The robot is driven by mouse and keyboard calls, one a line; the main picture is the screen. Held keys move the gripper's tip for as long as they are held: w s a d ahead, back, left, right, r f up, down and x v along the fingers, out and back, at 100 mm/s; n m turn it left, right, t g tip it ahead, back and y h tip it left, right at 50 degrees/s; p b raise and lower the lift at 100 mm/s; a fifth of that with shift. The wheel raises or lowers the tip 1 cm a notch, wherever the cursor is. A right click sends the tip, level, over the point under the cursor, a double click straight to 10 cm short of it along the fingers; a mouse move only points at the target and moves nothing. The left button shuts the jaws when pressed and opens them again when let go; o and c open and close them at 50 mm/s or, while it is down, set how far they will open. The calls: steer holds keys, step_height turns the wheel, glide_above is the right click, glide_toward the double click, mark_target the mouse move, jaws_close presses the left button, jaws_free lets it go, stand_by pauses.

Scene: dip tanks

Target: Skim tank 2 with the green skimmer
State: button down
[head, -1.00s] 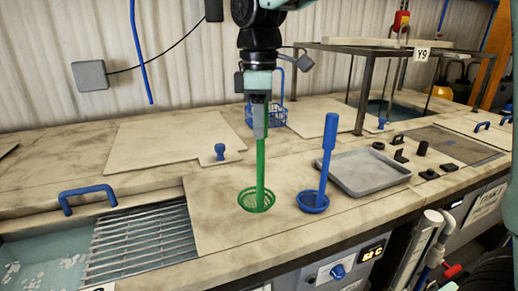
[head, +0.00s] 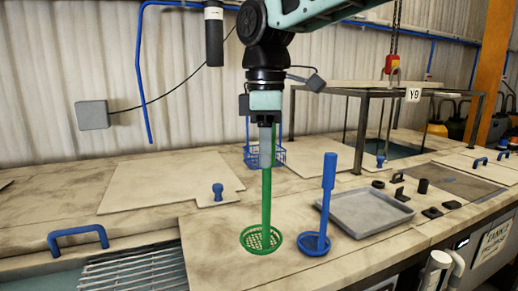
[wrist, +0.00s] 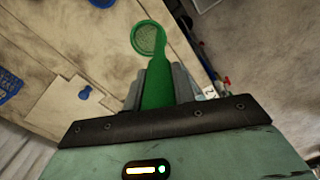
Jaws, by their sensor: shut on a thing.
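The green skimmer (head: 266,205) is upright, with its round mesh bowl at the bottom, over the pale worktop left of a blue skimmer. My gripper (head: 267,150) is shut on its handle near the top. In the wrist view the green skimmer (wrist: 155,75) runs out from between the fingers (wrist: 158,85). I cannot tell whether the bowl touches the worktop. A tank with a grating (head: 135,272) is at the lower left, partly out of view. A sign reading TANK, its number unclear to me, is at the right front (head: 494,240).
A blue skimmer (head: 325,205) stands close on the right, beside a grey tray (head: 360,212). Small black parts (head: 423,186) lie beyond it. A blue wire basket (head: 265,157) is behind the gripper. A framed stand marked Y9 (head: 352,130) surrounds an open tank. A lid with a blue knob (head: 218,192) lies left.

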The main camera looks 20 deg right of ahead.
steer(key=s+p, duration=1.5)
steer(key=s, duration=0.6)
steer(key=shift+s+p, duration=0.15)
steer(key=shift+p, duration=0.15)
